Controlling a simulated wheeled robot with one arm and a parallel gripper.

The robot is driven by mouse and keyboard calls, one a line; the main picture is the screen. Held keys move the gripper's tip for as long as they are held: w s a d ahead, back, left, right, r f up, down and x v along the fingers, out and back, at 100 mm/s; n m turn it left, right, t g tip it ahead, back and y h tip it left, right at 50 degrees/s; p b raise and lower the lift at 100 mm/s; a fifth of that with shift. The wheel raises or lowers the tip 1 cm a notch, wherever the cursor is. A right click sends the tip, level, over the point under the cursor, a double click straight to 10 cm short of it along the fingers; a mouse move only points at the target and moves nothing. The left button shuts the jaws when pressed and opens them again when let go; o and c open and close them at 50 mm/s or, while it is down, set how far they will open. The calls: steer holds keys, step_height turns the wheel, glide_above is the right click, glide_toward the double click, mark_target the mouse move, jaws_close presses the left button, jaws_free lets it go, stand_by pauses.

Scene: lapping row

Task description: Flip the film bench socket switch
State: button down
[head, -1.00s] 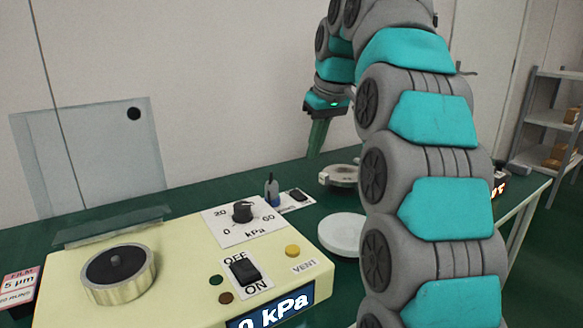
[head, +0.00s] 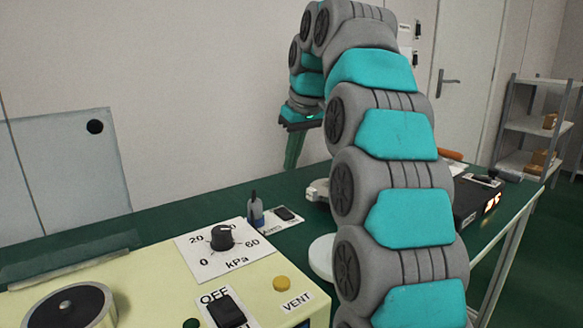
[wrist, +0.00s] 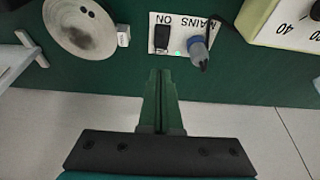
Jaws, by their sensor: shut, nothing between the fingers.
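The film bench socket is a small white plate (head: 270,228) on the green bench, behind the cream pressure unit. Its black rocker switch (head: 285,214) sits beside a blue-grey plug (head: 256,212). In the wrist view the switch (wrist: 162,38) is at top centre by the words MAINS ON, with a small green light (wrist: 178,54) and the plug (wrist: 199,50) to its right. My gripper (head: 290,165) is shut and empty, pointing down above the bench behind the socket. In the wrist view its green fingertips (wrist: 160,72) appear just below the switch, apart from it.
The cream unit (head: 140,300) with a kPa knob (head: 222,236), an OFF/ON rocker (head: 227,312) and a yellow VENT button (head: 281,284) fills the front left. A round pale disc (wrist: 80,26) lies left of the socket in the wrist view. A dark box (head: 478,200) stands at right.

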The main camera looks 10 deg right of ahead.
mark_target(282, 209)
steer(key=shift+s+p+x, duration=0.2)
steer(key=shift+p+x, duration=0.05)
steer(key=shift+x, duration=2.6)
steer(key=shift+s+p+x, duration=0.2)
steer(key=shift+x, duration=2.6)
